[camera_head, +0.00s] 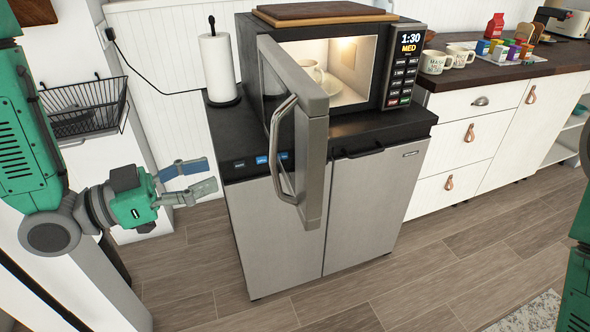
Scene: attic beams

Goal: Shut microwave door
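The microwave (377,62) stands on a dark top above a grey cabinet, its inside lit and a white cup (312,72) in it. Its door (312,130) is wide open, hinged at the left and swung out toward me, with a curved metal handle (280,150) on its left-facing side. My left gripper (205,177) is to the left of the door, apart from it, with its two fingers spread and nothing between them. My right gripper is out of view; only a green part of my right arm shows at the right edge.
A paper towel roll (217,66) stands left of the microwave. Mugs (436,62) and small colourful boxes (505,50) stand on the right counter (480,74). The wooden floor (400,285) in front is clear.

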